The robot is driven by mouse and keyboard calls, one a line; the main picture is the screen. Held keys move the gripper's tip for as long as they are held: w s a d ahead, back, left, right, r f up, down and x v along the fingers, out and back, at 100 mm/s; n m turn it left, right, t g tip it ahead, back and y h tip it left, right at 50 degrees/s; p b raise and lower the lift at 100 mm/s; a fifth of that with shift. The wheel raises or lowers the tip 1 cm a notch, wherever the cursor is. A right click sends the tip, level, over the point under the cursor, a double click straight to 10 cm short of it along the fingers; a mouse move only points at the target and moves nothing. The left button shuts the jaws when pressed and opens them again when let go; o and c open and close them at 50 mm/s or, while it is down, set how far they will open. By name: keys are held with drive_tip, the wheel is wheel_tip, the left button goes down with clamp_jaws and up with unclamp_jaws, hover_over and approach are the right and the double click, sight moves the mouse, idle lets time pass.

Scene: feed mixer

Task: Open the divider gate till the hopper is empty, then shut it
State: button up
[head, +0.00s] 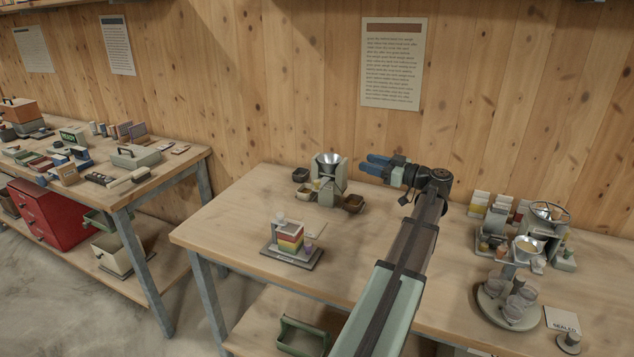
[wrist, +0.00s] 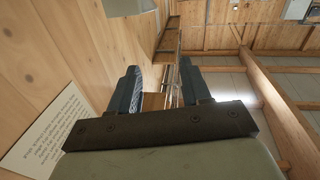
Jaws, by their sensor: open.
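A small grey-green stand with a shiny metal hopper (head: 328,160) on top is near the back middle of the bench in the head view. Small brown trays (head: 354,202) sit around its foot. The divider gate is too small to make out, and I cannot tell how much is in the hopper. My gripper (head: 370,165) is just right of the stand, apart from it, its blue fingers pointing left. In the wrist view my gripper (wrist: 159,82) is open, with nothing held between the fingers.
A layered coloured block model (head: 288,238) stands on a dark board at the bench's front left. At the right are a second machine with a bowl (head: 527,246) and a round tray (head: 492,310) of cups. A wood wall rises behind. The bench between is mostly clear.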

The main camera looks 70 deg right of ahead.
sight(317, 180)
drive_tip(key=w+a+f+y, duration=0.3)
drive_tip(key=a+f, duration=0.1)
drive_tip(key=f, duration=0.4)
drive_tip(key=shift+n, duration=0.4)
drive_tip(key=w, duration=1.3)
drive_tip(key=shift+w+d+r, duration=0.1)
drive_tip(key=shift+w+r, duration=0.05)
clamp_jaws()
